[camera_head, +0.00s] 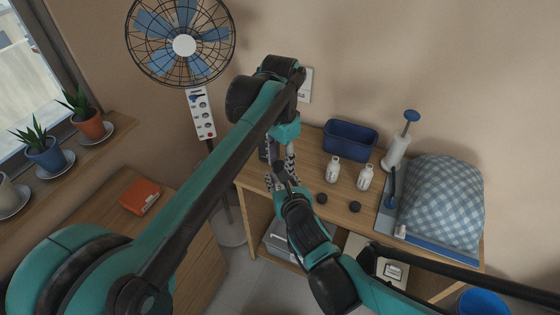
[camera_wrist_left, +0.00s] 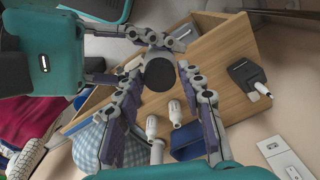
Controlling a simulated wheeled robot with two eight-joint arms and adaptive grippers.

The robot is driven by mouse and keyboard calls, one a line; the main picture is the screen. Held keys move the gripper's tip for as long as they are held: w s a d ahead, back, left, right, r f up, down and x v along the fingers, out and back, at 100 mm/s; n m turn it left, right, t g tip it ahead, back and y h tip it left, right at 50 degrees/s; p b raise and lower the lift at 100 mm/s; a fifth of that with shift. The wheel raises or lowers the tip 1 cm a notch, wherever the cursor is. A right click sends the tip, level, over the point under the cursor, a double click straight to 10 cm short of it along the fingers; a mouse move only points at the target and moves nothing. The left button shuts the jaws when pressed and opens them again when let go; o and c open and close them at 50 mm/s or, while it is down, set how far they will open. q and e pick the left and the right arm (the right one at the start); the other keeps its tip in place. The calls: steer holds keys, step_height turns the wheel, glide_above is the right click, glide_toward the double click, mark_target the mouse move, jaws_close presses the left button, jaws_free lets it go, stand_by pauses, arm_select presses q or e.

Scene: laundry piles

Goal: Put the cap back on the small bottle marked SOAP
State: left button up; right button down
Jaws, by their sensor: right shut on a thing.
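Two small white bottles stand uncapped-looking on the wooden table, a left one (camera_head: 333,170) and a right one (camera_head: 365,179); their labels are too small to read. Both also show in the left wrist view (camera_wrist_left: 151,127) (camera_wrist_left: 175,112). Two dark round caps (camera_head: 321,198) (camera_head: 355,207) lie in front of them. My right gripper (camera_wrist_left: 160,48) is shut on a dark round thing (camera_wrist_left: 160,74), apparently a cap. My left gripper (camera_head: 281,170) is open above the table's left end, its fingers on either side of that thing with gaps.
A blue bin (camera_head: 350,141) stands behind the bottles. A white pump dispenser (camera_head: 396,153) and a blue checked bundle (camera_head: 440,205) are to the right. A dark device (camera_wrist_left: 245,72) lies at the table's left end. A fan (camera_head: 184,45) stands behind left.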

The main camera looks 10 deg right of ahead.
arm_select(q)
steer(key=shift+r, duration=0.15)
steer(key=shift+r, duration=2.15)
steer(key=shift+c, duration=0.3)
steer(key=r+n, duration=0.1)
steer(key=n, duration=0.3)
steer(key=shift+r, duration=0.35)
steer(key=n, duration=0.1)
steer(key=r+n, duration=0.1)
steer(key=n, duration=0.3)
steer(key=shift+r, duration=0.4)
